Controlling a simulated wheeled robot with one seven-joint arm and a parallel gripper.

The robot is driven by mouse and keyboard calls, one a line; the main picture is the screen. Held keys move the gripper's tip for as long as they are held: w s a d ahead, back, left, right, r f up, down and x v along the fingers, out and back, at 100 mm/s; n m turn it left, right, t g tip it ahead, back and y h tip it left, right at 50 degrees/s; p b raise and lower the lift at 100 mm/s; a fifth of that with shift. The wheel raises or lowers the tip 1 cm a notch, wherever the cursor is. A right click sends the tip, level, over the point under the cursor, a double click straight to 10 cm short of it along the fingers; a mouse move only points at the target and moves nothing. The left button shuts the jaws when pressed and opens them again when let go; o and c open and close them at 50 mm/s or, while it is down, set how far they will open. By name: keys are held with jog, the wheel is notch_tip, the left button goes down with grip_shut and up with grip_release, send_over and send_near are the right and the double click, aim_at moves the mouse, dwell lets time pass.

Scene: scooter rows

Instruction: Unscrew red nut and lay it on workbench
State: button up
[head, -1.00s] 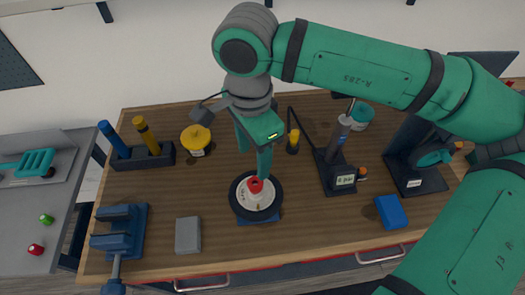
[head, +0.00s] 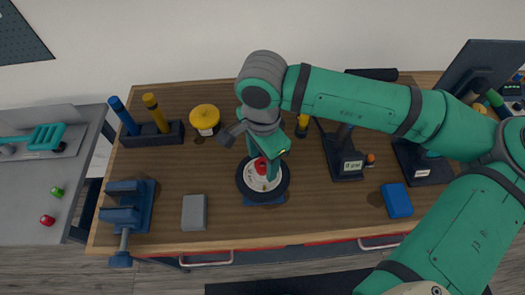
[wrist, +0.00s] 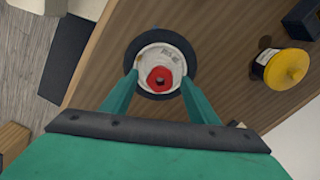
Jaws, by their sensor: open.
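The red nut (head: 261,166) sits at the centre of a white hub in a black wheel (head: 281,186) on the workbench (head: 330,215). In the wrist view the red nut (wrist: 160,78) shows a dark hole in its middle, on the white hub (wrist: 147,60). My gripper (head: 264,170) is over the wheel, its fingers pointing down. In the wrist view my gripper (wrist: 158,85) is open, one finger on each side of the nut with gaps between. In the head view the fingers partly hide the nut.
A grey block (head: 194,213) and a blue vise (head: 128,208) are left of the wheel. A yellow-topped container (head: 205,118) stands behind it. A blue block (head: 397,201) lies to the right. The bench front between grey and blue blocks has bare wood.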

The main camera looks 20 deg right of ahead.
jog(key=shift+f, duration=0.2)
jog(key=c, duration=1.1)
jog(key=n, duration=2.2)
